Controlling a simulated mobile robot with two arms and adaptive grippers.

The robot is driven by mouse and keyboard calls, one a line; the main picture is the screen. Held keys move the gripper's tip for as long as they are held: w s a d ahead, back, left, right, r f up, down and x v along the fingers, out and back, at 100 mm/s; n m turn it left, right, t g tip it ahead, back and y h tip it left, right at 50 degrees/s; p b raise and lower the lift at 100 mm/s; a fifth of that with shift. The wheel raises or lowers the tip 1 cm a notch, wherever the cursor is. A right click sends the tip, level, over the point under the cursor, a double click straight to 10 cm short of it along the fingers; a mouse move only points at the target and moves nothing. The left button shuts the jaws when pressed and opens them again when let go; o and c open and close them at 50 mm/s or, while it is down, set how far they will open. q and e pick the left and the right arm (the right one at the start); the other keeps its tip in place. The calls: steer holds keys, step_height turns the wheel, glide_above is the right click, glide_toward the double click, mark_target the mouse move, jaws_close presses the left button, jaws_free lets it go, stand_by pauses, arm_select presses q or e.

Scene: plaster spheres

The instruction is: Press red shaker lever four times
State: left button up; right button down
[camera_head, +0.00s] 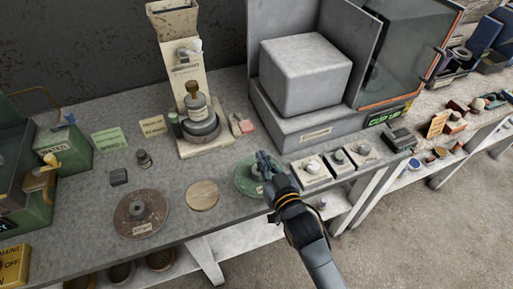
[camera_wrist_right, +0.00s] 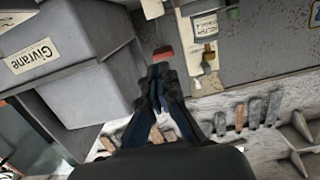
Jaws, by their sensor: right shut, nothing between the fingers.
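A small red block-like piece (camera_head: 246,126), likely the red lever, sits at the right foot of the cream stand (camera_head: 203,145). It also shows as a red bar in the right wrist view (camera_wrist_right: 163,52), just beyond my fingertips. My right gripper (camera_head: 264,162) is shut and empty. It hovers over the green round plate (camera_head: 246,184), in front of and to the right of the red piece, and appears apart from it. Its dark fingers (camera_wrist_right: 160,75) point toward the red piece in the wrist view. My left gripper is not in view.
A grey machine with a big block (camera_head: 306,74) stands behind my right gripper. Small switch boxes (camera_head: 338,163) line the bench edge to its right. A rusty plate (camera_head: 141,213) and a tan disc (camera_head: 202,195) lie to the left. Bare bench lies between these and the stand.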

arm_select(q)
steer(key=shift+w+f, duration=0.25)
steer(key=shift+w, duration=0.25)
arm_select(e)
steer(key=v, duration=0.2)
steer(key=shift+s, duration=0.4)
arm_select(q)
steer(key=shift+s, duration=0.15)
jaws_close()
arm_select(e)
steer(key=shift+f, duration=0.1)
stand_by(0.7)
